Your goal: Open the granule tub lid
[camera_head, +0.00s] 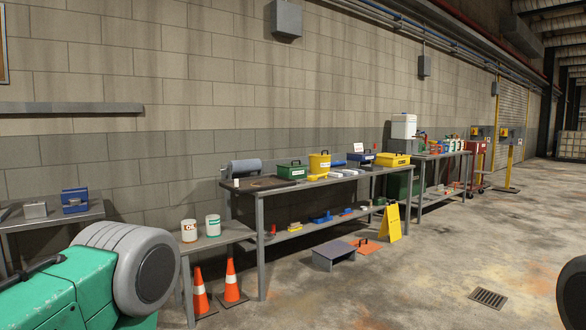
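A yellow tub (319,163) with a dark handle on top and a small white label stands on the long workbench, in the middle of the camera_head view. Its top looks closed. The label is too small to read, so I cannot confirm that it is the granule tub. A wider yellow box (391,160) with dark marking stands further right on the same bench. Neither of my grippers is in view. The yellow tub is some distance away across the floor.
The workbench (259,206) also holds a green box (292,171) and a blue box (361,158). Two orange cones (231,282) stand by a low table with two cans (212,225). A yellow floor sign (391,223) and a grey step (333,255) stand before the bench. The floor at right is open.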

